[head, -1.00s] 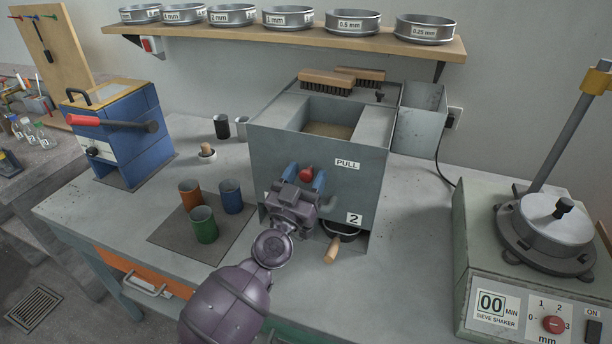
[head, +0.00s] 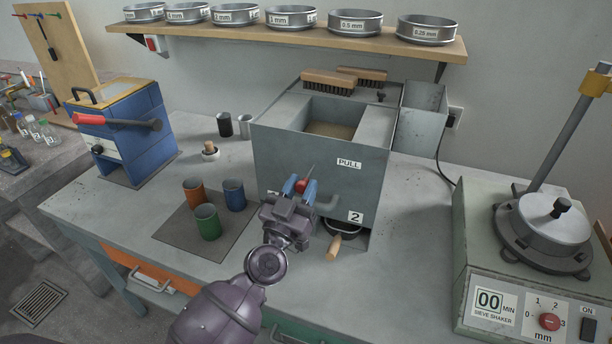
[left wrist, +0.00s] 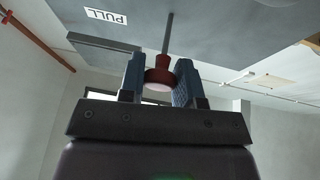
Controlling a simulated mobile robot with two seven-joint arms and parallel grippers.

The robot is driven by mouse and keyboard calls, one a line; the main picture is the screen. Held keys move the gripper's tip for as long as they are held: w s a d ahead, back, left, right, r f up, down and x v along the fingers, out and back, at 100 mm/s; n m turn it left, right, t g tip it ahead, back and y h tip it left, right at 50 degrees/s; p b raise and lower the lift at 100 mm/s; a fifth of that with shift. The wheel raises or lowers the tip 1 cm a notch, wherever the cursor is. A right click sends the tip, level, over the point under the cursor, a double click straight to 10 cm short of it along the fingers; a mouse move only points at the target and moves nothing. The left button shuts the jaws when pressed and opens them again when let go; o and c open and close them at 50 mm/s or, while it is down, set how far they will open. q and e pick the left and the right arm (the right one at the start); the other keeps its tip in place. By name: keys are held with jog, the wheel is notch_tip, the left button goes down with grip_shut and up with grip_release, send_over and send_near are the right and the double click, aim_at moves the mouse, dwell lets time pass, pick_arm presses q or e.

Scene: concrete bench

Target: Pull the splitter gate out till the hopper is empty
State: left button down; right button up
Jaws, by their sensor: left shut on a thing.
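The grey splitter box (head: 280,150) stands mid-bench with a PULL label on its front. Its open hopper (head: 375,122) shows brown grainy material (head: 330,130) inside. My left gripper (head: 299,187) is shut on the red gate knob (head: 301,185) in front of the box. A thin rod (head: 311,172) runs from the knob towards the box front. In the left wrist view the red knob (left wrist: 160,78) sits between the two blue fingers, with the bare rod (left wrist: 168,35) beyond it. The gate plate itself is hidden. My right gripper is not in view.
A pan with a wooden handle (head: 334,247) sits under the box near the label 2. Orange, blue and green cups (head: 208,222) stand on a mat at left. The sieve shaker (head: 480,245) is at right.

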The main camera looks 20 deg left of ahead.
pick_arm(q)
jog(key=shift+s+f, duration=0.15)
jog(key=c, duration=1.2)
grip_release()
jog(key=o, duration=0.4)
jog(key=shift+s, duration=0.25)
jog(key=shift+w, duration=0.15)
jog(key=shift+s, duration=0.25)
jog(key=b+v, duration=0.1)
jog(key=v, duration=0.9)
jog(key=shift+s+b, duration=0.2)
jog(key=shift+b, duration=0.1)
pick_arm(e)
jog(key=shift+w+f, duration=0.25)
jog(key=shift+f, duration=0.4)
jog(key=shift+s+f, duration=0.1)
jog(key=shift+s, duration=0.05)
